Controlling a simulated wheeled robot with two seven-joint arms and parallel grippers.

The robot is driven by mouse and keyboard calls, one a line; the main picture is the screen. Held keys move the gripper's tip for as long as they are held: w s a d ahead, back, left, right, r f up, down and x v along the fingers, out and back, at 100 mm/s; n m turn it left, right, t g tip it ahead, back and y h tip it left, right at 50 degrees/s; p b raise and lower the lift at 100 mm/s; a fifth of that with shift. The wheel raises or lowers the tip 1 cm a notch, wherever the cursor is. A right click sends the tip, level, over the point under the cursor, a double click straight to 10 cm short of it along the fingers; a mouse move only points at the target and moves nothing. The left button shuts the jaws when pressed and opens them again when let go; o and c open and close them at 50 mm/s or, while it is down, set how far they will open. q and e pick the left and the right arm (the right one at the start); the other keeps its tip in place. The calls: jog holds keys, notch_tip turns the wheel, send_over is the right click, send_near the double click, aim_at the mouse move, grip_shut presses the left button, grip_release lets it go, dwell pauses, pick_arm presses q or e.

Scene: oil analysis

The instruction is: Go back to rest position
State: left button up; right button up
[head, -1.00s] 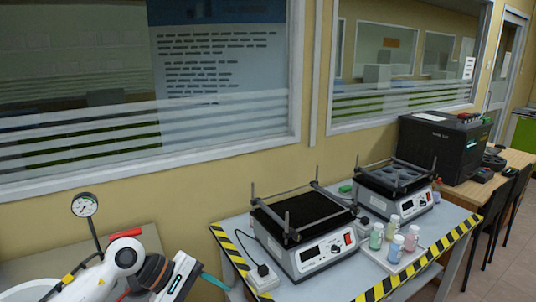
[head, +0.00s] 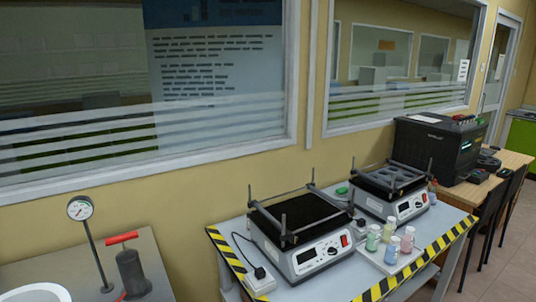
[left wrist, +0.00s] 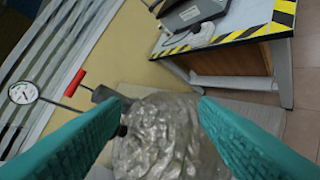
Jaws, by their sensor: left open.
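My left gripper (left wrist: 160,118) shows in the left wrist view as two teal fingers spread wide apart. It is open. A crinkled, shiny, translucent bag-like object (left wrist: 165,135) shows between and below the fingers; I cannot tell how far from them it is, and the fingers do not close on it. Neither of my arms shows in the head view now. My right gripper is in no view.
The table (head: 228,222) with yellow-black edging carries two shaker devices (head: 305,258) (head: 405,208) and several small bottles (head: 390,250). At the lower left are a dial gauge (head: 80,208), a red-handled pump (head: 130,270) and a white round rim (head: 35,294). A black machine (head: 440,150) stands farther right.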

pick_arm(q)
jog(key=s+d+f+n+g+h, duration=0.1)
jog(key=s+f+n+g, duration=0.35)
jog(key=s, duration=0.45)
jog(key=s+f+n+g+h, duration=0.1)
jog(key=s+f+n+g, duration=0.2)
jog(key=s+f+g, duration=0.45)
notch_tip(320, 180, down, 23)
jog(key=s+t, duration=0.1)
jog(key=s, duration=0.1)
jog(key=s+a+f+g, duration=0.1)
jog(key=s+a+f, duration=0.1)
jog(key=s+f, duration=1.5)
jog(key=shift+a+m+y, duration=0.3)
jog(key=shift+a+m, duration=0.1)
jog(key=shift+m, duration=0.05)
